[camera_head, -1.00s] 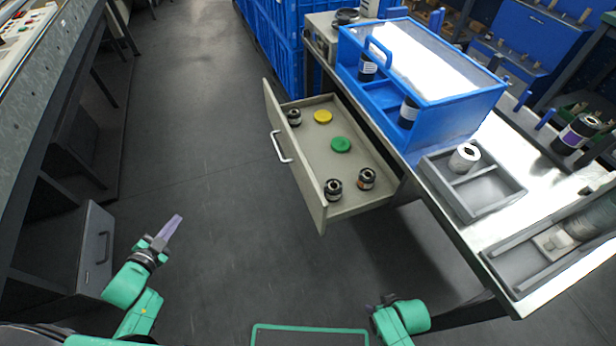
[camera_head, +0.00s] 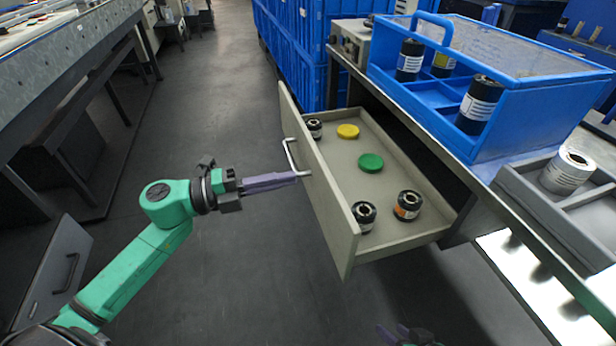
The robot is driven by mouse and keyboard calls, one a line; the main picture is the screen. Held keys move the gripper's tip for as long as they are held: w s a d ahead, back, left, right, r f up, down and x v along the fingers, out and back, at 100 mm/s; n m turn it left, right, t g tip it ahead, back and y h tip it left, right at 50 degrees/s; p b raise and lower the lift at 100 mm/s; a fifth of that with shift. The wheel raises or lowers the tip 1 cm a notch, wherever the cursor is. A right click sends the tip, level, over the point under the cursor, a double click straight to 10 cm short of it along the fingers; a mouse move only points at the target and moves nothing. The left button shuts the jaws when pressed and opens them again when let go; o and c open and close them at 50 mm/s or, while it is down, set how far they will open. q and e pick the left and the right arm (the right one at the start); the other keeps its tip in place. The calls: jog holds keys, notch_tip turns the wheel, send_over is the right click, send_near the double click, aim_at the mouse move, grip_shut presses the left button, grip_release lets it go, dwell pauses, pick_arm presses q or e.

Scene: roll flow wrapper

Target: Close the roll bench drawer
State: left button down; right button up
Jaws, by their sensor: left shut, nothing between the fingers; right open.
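The roll bench drawer (camera_head: 338,222) is pulled out from under the bench, its pale front panel facing left. A silver bar handle (camera_head: 291,158) is on that front. Inside lie a yellow disc (camera_head: 347,131), a green disc (camera_head: 370,162) and several small dark rolls, one of them here (camera_head: 407,205). My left gripper (camera_head: 298,175) is shut and empty, its fingertips at the lower end of the handle; I cannot tell whether they touch it. My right gripper (camera_head: 405,335) is only partly in view at the bottom edge, open and well below the drawer.
The bench (camera_head: 487,178) carries a blue crate (camera_head: 530,115) with dark rolls and a grey tray (camera_head: 530,190) with a white roll (camera_head: 567,170). Blue crates (camera_head: 300,60) stand behind the drawer. A grey cabinet (camera_head: 50,270) is at lower left.

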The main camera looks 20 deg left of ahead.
aim_at(323, 172)
pick_arm(q)
jog(key=x, duration=0.5)
jog(key=shift+w+d, duration=0.1)
pick_arm(e)
jog(key=shift+w+a+f+t+y, duration=0.15)
jog(key=shift+a+f+t, duration=0.05)
jog(key=shift+a, duration=0.15)
jog(key=shift+w+a+f+t+y, duration=0.1)
jog(key=shift+a+f+t+y, duration=0.1)
jog(key=shift+a, duration=0.1)
